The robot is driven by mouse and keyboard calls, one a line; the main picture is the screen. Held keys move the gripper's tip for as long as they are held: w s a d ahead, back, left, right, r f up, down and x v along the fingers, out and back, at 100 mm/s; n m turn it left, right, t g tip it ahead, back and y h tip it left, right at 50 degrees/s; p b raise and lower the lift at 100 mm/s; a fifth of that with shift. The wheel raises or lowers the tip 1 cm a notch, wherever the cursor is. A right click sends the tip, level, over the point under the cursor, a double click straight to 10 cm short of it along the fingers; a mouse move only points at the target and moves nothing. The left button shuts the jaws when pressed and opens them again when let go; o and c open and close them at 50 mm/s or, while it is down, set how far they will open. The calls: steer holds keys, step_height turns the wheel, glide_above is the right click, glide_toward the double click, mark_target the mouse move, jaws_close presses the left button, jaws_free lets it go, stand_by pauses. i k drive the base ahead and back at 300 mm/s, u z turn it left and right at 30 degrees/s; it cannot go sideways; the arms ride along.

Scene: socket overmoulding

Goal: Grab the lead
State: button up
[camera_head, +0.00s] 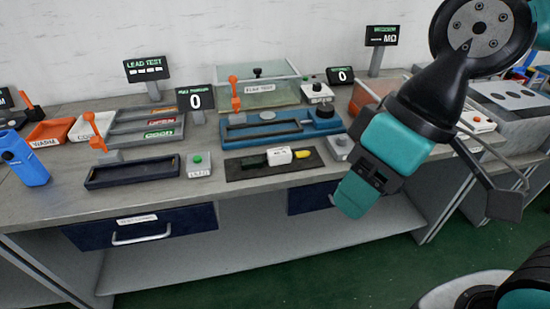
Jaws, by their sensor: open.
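A dark mat (240,175) lies on the bench in the middle of the view. A small item with a dark green or black part, a white labelled block (280,156) and a yellow end (303,154) lies along it. It may be the lead, but it is too small to be sure, and no cable shows clearly. My gripper (362,187) is teal and black and points down to the left. It is open, in front of the bench edge, to the right of the mat and apart from it. Its inner finger faces are mostly hidden.
A dark empty tray (132,173) and a green-button box (198,165) are left of the mat. A blue fixture (262,130) with an orange lever stands behind it. A grey knob box (340,147) is close to its right. Sorting bins (150,113) stand at the back left.

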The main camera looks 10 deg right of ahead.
mark_target(281, 156)
steer(key=u, duration=1.45)
steer(key=i, duration=1.1)
steer(key=z, duration=2)
